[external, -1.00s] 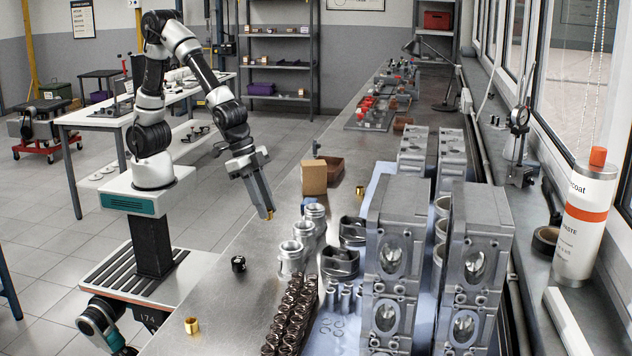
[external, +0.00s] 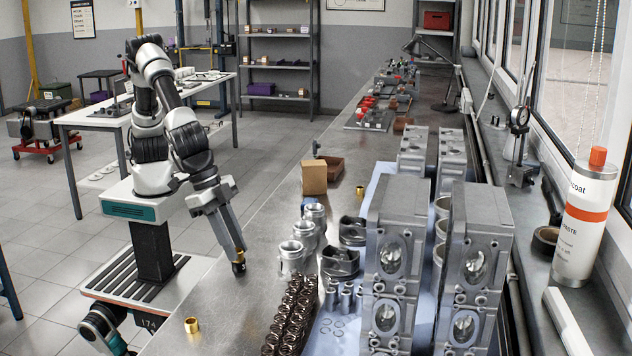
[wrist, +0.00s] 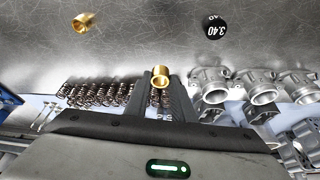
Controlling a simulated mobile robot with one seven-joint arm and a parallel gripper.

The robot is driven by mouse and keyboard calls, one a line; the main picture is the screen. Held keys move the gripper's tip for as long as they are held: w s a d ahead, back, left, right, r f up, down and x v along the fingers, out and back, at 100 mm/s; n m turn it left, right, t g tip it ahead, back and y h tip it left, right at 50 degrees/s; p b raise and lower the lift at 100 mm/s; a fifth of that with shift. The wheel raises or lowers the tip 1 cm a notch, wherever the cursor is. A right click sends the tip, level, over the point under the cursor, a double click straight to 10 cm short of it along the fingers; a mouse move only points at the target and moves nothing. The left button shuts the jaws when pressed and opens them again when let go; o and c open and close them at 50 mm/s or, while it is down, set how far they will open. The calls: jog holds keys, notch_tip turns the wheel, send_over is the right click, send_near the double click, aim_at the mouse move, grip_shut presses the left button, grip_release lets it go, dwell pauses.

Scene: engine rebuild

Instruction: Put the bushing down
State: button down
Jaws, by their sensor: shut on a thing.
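My gripper (external: 239,250) points down over the left part of the metal bench and is shut on a small brass bushing (external: 239,257). In the wrist view the bushing (wrist: 160,76) shows between my two fingertips (wrist: 161,84), its open end visible. A black round piece marked 3.40 (wrist: 215,27) lies on the bench; in the external view it (external: 239,268) shows just below the held bushing, while in the wrist view the two are apart. Another brass bushing (external: 191,325) stands near the bench's front left edge, also in the wrist view (wrist: 82,22). How high the held bushing is cannot be told.
A cardboard box (external: 314,178) and another small brass piece (external: 360,191) are farther back. Bare bench lies around the black piece.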

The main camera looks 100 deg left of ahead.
notch_tip(320, 180, down, 9)
dwell(0.4)
jog(key=shift+b, duration=0.3)
jog(key=shift+f, duration=0.25)
jog(key=c, duration=1.5)
grip_release()
jog(key=shift+r, duration=0.1)
jog(key=shift+s+r, duration=0.1)
jog(key=shift+r, duration=0.4)
jog(key=v, duration=1.1)
jog(key=shift+r+p, duration=0.15)
jog(key=shift+p, duration=0.2)
